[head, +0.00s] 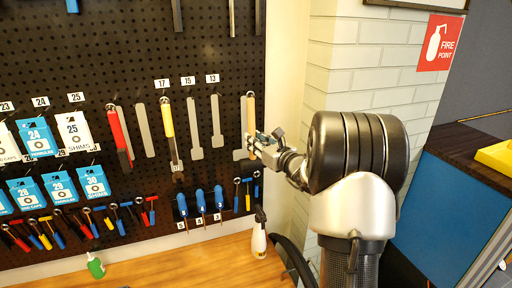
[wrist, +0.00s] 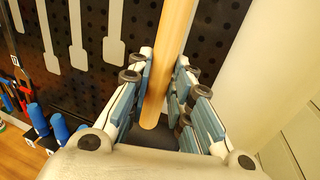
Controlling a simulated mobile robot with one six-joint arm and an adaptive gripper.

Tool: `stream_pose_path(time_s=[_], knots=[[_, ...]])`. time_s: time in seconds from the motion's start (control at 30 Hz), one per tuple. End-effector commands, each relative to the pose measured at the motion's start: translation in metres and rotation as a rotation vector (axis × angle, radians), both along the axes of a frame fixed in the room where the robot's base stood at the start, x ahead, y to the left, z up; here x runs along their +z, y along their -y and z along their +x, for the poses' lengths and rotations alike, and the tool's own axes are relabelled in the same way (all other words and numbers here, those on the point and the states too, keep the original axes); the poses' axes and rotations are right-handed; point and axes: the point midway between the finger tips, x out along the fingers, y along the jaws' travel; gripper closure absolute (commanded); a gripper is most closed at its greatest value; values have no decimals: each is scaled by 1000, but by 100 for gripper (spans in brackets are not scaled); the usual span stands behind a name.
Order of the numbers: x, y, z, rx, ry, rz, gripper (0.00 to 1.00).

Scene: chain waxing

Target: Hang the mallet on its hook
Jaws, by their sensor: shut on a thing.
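The mallet shows as a pale wooden handle (head: 251,112), upright in front of the black pegboard at its right end. In the wrist view the handle (wrist: 172,50) runs from between the fingers up past the top edge. My gripper (head: 258,146) is shut around the lower part of the handle; in the wrist view its blue-padded fingers (wrist: 164,80) stand on both sides of it. The handle's top is close to the board near a small hook, but I cannot tell whether it hangs on it.
The pegboard (head: 130,60) carries grey tool outlines, a yellow-handled tool (head: 167,118), red-handled tools (head: 119,130) and blue-handled drivers (head: 200,202). A spray bottle (head: 258,238) stands on the wooden bench (head: 190,265) below. A white brick wall (head: 375,70) is close on the right.

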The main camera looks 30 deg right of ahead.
Motion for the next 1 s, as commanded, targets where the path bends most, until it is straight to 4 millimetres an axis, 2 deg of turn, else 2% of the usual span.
stream_pose_path(time_s=[1.0], knots=[[0, 3, 12, 0, 85, -21, 100]])
